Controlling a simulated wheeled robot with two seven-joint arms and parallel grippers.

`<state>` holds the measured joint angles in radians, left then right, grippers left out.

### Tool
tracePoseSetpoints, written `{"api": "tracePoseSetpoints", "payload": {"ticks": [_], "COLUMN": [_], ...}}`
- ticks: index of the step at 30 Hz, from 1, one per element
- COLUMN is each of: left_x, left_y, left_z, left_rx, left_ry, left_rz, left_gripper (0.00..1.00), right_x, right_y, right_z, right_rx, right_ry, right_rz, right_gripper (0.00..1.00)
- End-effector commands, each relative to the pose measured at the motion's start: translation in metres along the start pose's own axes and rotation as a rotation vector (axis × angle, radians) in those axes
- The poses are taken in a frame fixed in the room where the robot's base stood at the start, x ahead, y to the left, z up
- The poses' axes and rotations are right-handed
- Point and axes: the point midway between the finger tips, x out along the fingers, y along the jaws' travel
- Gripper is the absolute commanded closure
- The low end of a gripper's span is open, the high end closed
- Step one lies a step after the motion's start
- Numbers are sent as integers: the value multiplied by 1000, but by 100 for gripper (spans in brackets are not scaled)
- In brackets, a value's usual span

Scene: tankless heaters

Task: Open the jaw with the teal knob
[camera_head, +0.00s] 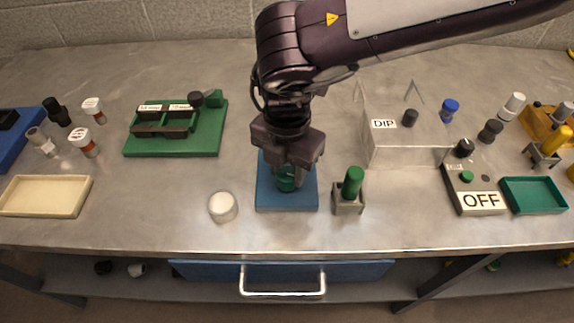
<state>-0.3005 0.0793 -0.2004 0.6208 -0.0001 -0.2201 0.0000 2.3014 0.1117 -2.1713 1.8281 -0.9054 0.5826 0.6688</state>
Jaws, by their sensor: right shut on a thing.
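A blue base plate (267,200) lies on the grey bench near its front edge. The teal knob (285,184) shows in part above it, between the fingers of my right gripper (287,178). My right gripper points down over the plate and is shut on the knob. The gripper and wrist hide the jaw and most of the far part of the plate, so I cannot tell how far the jaw is open. My left gripper is not in view.
A green-handled tool in a grey holder (348,203) stands close right of the plate. A white round jar (222,207) stands close left. A clear box labelled DIP (400,150) is behind right, and a green fixture (150,145) is behind left.

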Motion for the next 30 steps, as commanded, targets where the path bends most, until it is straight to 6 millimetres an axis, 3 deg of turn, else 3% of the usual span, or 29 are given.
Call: {"api": "tracePoseSetpoints", "payload": {"ticks": [8,30], "left_x": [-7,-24], "left_y": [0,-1], "left_z": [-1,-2], "left_rx": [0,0], "left_ry": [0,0], "left_rz": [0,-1], "left_gripper": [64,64], "right_x": [-2,-2], "right_y": [0,2], "right_z": [0,0], "right_rx": [-147,-839], "right_ry": [3,0], "right_rz": [2,3], "right_gripper": [88,88]}}
